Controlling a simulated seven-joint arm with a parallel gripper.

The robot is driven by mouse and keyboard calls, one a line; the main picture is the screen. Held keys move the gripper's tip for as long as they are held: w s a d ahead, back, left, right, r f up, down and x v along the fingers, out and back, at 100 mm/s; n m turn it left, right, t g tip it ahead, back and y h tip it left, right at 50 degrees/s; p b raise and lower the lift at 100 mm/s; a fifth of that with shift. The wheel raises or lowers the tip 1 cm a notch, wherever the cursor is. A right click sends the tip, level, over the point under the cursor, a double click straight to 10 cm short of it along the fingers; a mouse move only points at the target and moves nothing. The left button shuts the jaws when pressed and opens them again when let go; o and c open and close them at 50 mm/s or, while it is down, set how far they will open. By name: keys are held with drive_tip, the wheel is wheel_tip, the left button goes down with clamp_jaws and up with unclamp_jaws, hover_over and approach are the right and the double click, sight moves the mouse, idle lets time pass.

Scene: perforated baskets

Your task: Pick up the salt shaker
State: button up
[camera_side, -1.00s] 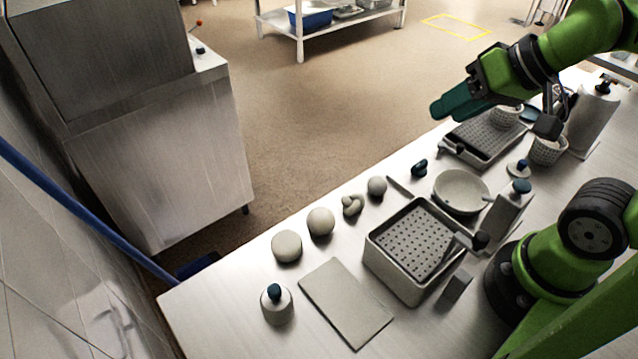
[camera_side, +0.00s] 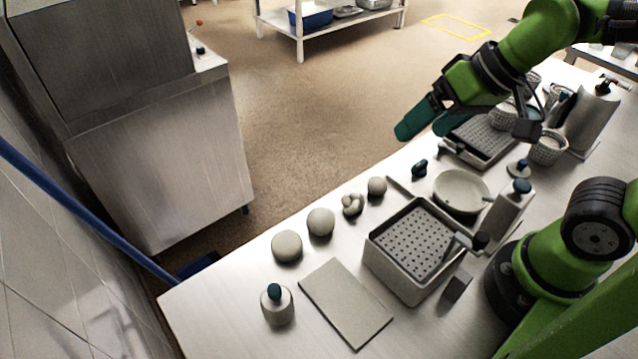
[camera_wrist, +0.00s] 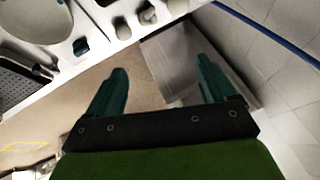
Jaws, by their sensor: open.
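I cannot tell for certain which item is the salt shaker. A white piece with a dark knob (camera_side: 518,169) stands near the bowl. A small dark teal item (camera_side: 419,168) lies beyond the bowl; it also shows in the wrist view (camera_wrist: 80,46). My gripper (camera_side: 424,129) is open and empty, high above the far table edge and nearest in the picture to the teal item. In the wrist view its spread fingers (camera_wrist: 163,72) have only floor and a steel cabinet behind them.
A perforated basket (camera_side: 376,246), a bowl (camera_side: 461,206) and a tall bottle (camera_side: 508,208) stand mid-table. Several round items, including a ball (camera_side: 320,222), line the far edge. A flat board (camera_side: 345,303) lies in front. A perforated tray (camera_side: 466,158) is at the back right.

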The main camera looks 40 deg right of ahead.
drive_tip(key=w+a+f+g, duration=0.1)
drive_tip(key=a+g, duration=0.1)
drive_tip(key=a, duration=0.6)
drive_tip(key=w+a+f+g, duration=0.1)
drive_tip(key=a+f+g, duration=0.1)
drive_tip(key=a, duration=0.5)
drive_tip(key=m+g+h, duration=0.1)
drive_tip(key=m+h, duration=0.2)
drive_tip(key=m, duration=0.4)
hover_over(277, 302)
wheel_tip(277, 302, down, 2)
drive_tip(key=f, duration=0.7)
drive_tip(key=d+f, duration=0.1)
drive_tip(key=f, duration=0.3)
drive_tip(key=shift+w, duration=0.1)
drive_tip(key=shift+w+a+f, duration=0.15)
drive_tip(key=shift+a+f, duration=0.05)
drive_tip(key=shift+f, duration=1.35)
drive_tip(key=shift+w+a+f, duration=0.1)
drive_tip(key=shift+a+f, duration=0.05)
drive_tip(key=shift+f, duration=1.35)
